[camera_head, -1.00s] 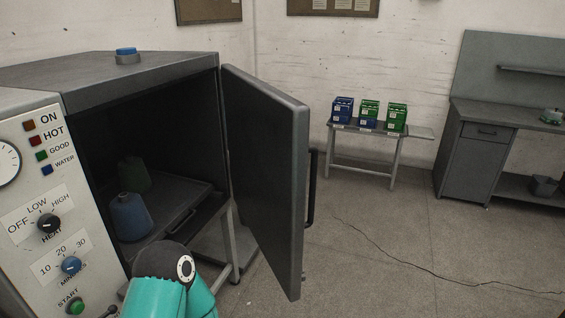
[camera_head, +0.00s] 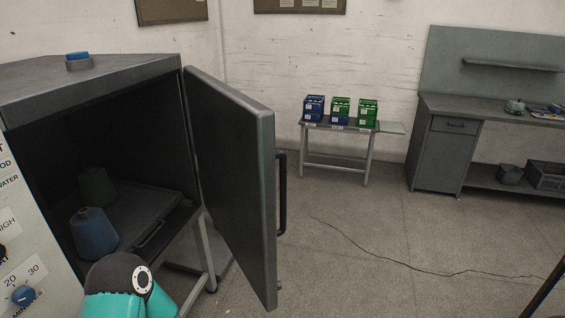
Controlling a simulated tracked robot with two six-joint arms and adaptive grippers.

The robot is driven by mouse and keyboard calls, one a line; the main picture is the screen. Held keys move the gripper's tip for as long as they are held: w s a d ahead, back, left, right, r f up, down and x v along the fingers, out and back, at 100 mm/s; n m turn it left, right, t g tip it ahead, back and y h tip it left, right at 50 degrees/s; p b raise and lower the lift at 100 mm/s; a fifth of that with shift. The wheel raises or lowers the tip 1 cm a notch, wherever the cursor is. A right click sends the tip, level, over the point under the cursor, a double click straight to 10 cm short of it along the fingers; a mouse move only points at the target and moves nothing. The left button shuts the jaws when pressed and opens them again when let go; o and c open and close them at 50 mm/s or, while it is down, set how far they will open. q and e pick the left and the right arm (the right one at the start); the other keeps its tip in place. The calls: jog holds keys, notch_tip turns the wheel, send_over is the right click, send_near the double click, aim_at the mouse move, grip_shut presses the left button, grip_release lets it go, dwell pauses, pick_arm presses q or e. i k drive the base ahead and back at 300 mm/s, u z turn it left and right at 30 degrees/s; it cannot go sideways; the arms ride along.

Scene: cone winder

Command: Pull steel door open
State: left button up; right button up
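The steel door (camera_head: 232,180) of the grey cabinet (camera_head: 100,75) stands wide open, swung out to the right of the opening. Its dark bar handle (camera_head: 282,193) is on the door's outer face at the far edge, with nothing seen gripping it. Inside the cabinet, a blue cone (camera_head: 93,233) and a green cone (camera_head: 97,187) stand on a dark tray (camera_head: 150,205). A teal and black part of my arm shows at the bottom, in front of the cabinet. Neither gripper is in view.
A control panel (camera_head: 22,270) with knobs is at the left edge. A small table (camera_head: 392,128) with blue and green crates (camera_head: 340,109) stands by the back wall. A grey workbench (camera_head: 440,155) is at the right. Open floor lies between, crossed by a dark crack-like line.

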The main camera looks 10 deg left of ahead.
aim_at(234, 133)
jog(key=i, duration=0.85)
jog(key=z, duration=0.05)
